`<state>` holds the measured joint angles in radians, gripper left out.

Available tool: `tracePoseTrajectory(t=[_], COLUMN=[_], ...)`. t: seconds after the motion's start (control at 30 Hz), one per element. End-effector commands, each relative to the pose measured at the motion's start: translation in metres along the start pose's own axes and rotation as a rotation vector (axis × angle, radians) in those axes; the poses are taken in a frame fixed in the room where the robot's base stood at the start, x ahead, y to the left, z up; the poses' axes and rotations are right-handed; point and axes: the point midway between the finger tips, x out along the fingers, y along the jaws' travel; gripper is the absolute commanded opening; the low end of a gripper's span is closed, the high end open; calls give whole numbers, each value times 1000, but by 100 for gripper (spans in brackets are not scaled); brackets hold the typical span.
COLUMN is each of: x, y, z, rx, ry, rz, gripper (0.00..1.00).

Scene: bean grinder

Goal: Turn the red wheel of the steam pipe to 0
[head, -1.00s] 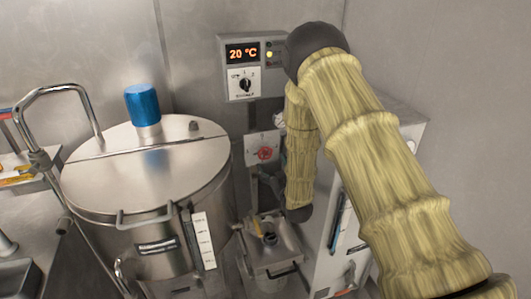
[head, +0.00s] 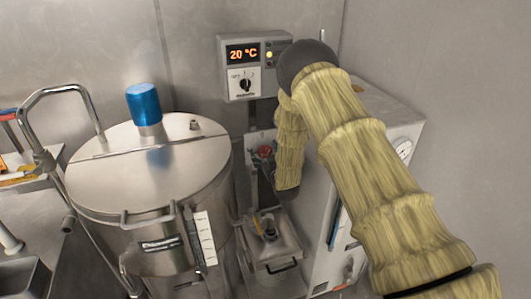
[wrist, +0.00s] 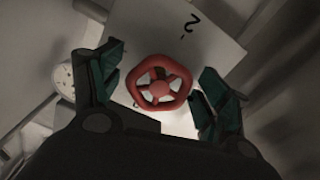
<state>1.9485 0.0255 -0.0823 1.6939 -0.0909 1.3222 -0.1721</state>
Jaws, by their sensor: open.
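The red wheel (head: 265,151) of the steam pipe sits below the control box in the head view, partly hidden by my arm. In the wrist view the red wheel (wrist: 160,84) is near the centre, in front of a pale plate (wrist: 222,42). My gripper (wrist: 163,70) is open, with one green finger on each side of the wheel. In the head view my gripper is mostly hidden behind my arm.
A steel kettle (head: 150,175) with a blue cap stands left of the wheel. The control box (head: 250,70) reading 20 °C is above. A pale cabinet (head: 385,118) with a gauge (head: 404,150) stands close on the right. A small grinder (head: 272,245) stands below.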

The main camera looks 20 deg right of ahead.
Motion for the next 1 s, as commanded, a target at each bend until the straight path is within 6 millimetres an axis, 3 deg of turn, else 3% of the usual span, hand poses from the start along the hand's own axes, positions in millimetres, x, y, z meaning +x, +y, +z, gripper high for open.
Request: tracePoseTrajectory(t=[0.03,0.27,0.67,1.0], x=[0,0,0,0], y=[0,0,0,0], z=[0,0,2,5], rx=[0,0,56,302], ry=[0,0,0,2], rz=[0,0,1,3], gripper=[70,30,30,30])
